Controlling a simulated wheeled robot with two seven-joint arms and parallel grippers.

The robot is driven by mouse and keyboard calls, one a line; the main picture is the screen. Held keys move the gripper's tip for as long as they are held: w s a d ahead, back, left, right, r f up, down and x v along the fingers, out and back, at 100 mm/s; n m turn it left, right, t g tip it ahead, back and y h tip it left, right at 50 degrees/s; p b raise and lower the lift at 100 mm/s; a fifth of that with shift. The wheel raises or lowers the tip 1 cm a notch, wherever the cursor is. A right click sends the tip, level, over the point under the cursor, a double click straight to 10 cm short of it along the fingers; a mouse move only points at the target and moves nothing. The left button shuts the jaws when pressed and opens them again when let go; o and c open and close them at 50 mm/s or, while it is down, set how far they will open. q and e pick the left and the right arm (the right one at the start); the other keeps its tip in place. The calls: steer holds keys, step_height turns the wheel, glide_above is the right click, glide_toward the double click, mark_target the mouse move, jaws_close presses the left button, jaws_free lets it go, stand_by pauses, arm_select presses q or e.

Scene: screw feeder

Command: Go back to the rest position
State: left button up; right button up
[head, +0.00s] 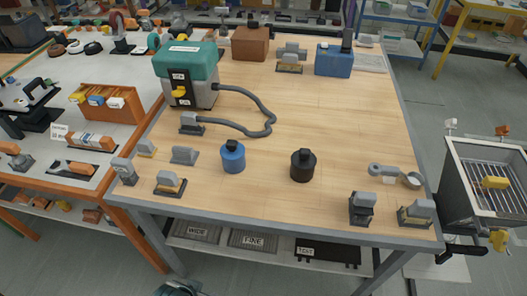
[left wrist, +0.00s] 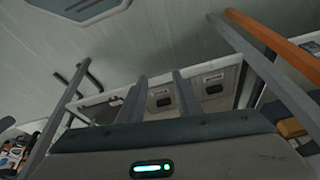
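In the left wrist view my left gripper (left wrist: 161,76) shows as two grey fingers standing apart with nothing held between them. Behind them are the underside of a table and a shelf. Neither gripper can be made out in the head view, where only a small dark piece shows at the bottom edge. My right gripper is in no view. The wooden-topped table (head: 330,120) in the head view has no arm over it. On it stand a teal-topped machine (head: 187,75) with a grey hose, a blue bottle (head: 232,157) and a black bottle (head: 303,166).
Small grey fixtures stand along the near edge, such as one at the left (head: 170,184) and one at the right (head: 362,207). A metal bin (head: 484,180) with a yellow part is at the right.

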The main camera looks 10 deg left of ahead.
arm_select(q)
step_height(320, 180, down, 40)
steer(key=s+d+t+b, duration=0.1)
steer(key=d+b, duration=0.1)
steer(key=b, duration=1.2)
steer(key=shift+s+d+f+h, duration=0.15)
steer(key=shift+s+f+h, duration=0.05)
steer(key=shift+s+h, duration=0.2)
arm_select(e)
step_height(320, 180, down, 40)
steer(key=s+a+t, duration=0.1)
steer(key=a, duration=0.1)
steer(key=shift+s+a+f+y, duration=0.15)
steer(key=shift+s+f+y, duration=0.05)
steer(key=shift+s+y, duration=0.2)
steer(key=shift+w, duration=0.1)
